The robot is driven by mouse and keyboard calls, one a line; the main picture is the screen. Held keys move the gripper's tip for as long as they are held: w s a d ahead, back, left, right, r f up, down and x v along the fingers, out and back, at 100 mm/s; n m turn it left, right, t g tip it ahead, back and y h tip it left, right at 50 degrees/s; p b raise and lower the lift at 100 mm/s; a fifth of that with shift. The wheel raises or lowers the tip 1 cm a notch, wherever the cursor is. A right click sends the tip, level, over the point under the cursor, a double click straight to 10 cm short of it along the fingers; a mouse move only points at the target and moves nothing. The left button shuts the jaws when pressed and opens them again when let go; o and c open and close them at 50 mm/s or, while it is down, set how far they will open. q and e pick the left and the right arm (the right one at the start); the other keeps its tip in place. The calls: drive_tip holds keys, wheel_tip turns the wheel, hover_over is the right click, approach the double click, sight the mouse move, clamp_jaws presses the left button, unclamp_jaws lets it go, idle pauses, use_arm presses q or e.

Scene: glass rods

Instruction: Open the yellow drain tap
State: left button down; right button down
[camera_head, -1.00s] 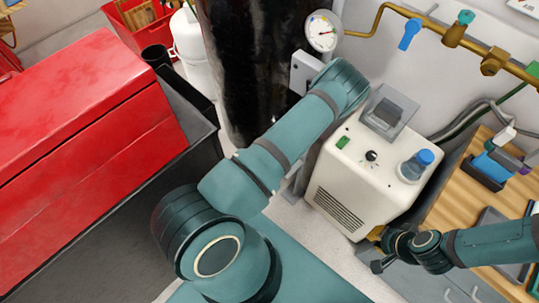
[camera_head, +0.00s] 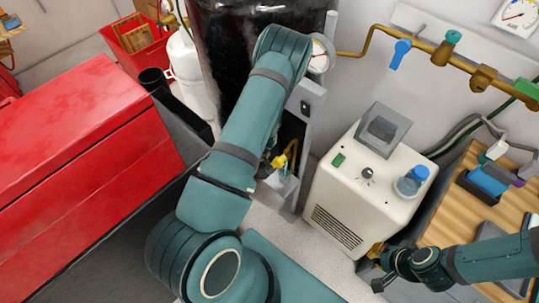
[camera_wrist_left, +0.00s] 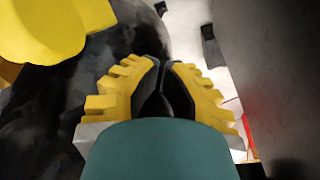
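The yellow drain tap (camera_head: 279,162) shows in the head view, low at the foot of the black tank, just right of my left arm. A large, cropped yellow shape (camera_wrist_left: 45,25) fills the upper left of the left wrist view; it looks like the tap's handle seen close, beside my fingers. My left gripper (camera_wrist_left: 163,68) has its fingers drawn together with nothing seen between them; in the head view it is hidden behind my arm. My right gripper (camera_head: 375,267) is at the lower right, beside the white machine, its fingers apart and nothing seen in them.
The black tank (camera_head: 240,70) rises behind my left arm. A grey post (camera_head: 308,125) stands right of the tap. The white machine (camera_head: 355,190) and a wooden bench (camera_head: 450,215) lie to the right. A red chest (camera_head: 80,170) fills the left.

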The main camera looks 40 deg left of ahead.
sight(275, 164)
use_arm(q)
drive_tip(key=w+r+n+g+h, duration=0.1)
drive_tip(key=w+r+n+h, duration=0.45)
drive_tip(key=r, duration=0.25)
drive_tip(key=b+x, duration=0.1)
drive_tip(key=x, duration=0.9)
drive_tip(key=shift+s+d+f+b, duration=0.2)
drive_tip(key=shift+s+d+b, duration=0.05)
drive_tip(key=shift+s+b, duration=0.1)
drive_tip(key=shift+f+n, duration=0.1)
drive_tip(key=shift+n, duration=0.15)
drive_tip(key=shift+f+h+b, duration=0.1)
drive_tip(key=shift+h+b, duration=0.15)
drive_tip(key=shift+b, duration=0.15)
drive_tip(key=shift+d+f+h+b, duration=0.1)
drive_tip(key=shift+f+h+b, duration=0.05)
drive_tip(key=shift+h+b, duration=0.2)
drive_tip(key=shift+d+f+b, duration=0.65)
drive_tip(key=shift+f+b, duration=0.15)
drive_tip(key=shift+b, duration=0.35)
idle(0.6)
